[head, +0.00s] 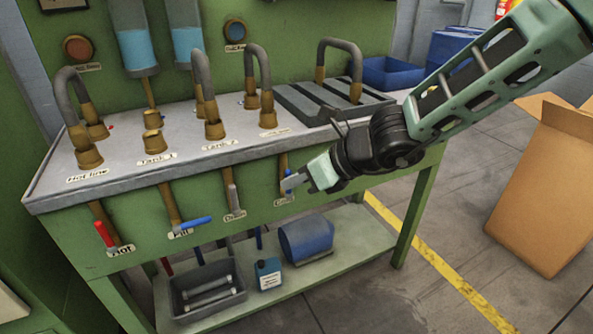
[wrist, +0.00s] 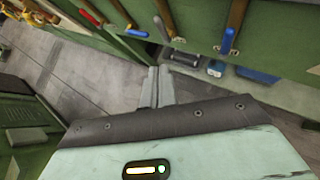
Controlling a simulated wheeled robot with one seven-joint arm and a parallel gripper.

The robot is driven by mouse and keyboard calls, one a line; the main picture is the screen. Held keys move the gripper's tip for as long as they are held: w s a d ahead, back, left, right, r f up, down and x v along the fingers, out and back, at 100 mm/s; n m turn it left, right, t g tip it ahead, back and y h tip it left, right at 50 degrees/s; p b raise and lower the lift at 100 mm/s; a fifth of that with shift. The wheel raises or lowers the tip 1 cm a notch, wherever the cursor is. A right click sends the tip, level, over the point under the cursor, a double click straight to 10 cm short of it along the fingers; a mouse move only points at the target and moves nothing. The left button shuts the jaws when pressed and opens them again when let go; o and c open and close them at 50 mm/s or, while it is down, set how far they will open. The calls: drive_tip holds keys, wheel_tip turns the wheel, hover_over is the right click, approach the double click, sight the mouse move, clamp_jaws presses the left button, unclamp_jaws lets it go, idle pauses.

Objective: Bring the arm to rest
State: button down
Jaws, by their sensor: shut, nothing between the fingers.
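My gripper (head: 292,184) is at the end of my green arm, which reaches in from the upper right of the head view. Its two grey fingers lie together and hold nothing; they also show in the wrist view (wrist: 158,84). In the head view the fingertips overlap the rightmost blue valve handle (head: 291,181) on the bench front and partly hide it. In the wrist view that blue handle (wrist: 228,41) stands to the right of the fingers, apart from them in the picture.
The green bench (head: 350,178) carries curved pipes and a grey grated block (head: 300,100). Red (head: 105,234), blue (head: 196,222) and grey (head: 234,198) handles line its front. The lower shelf holds a grey bin (head: 205,303) and blue containers. A cardboard box (head: 545,200) stands right; floor between is clear.

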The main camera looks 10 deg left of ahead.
drive_tip(key=s+d+r+n+g+h+p, duration=0.2)
drive_tip(key=s+d+r+n+p, duration=0.15)
drive_tip(key=s+n, duration=0.55)
drive_tip(key=s+d+r+n+g+h+p, duration=0.15)
drive_tip(key=s+r+n, duration=0.25)
drive_tip(key=s+n, duration=0.45)
drive_tip(key=s+d+r+n+h+p, duration=0.1)
drive_tip(key=s+d+n+h+p, duration=0.1)
drive_tip(key=d+n, duration=0.5)
drive_tip(key=s+d+r+n+h+p, duration=0.1)
drive_tip(key=s+d+n+h, duration=0.3)
drive_tip(key=d+n, duration=0.3)
drive_tip(key=shift+s+d+r+p, duration=0.3)
drive_tip(key=shift+s+d+p, duration=0.15)
drive_tip(key=shift+s, duration=0.35)
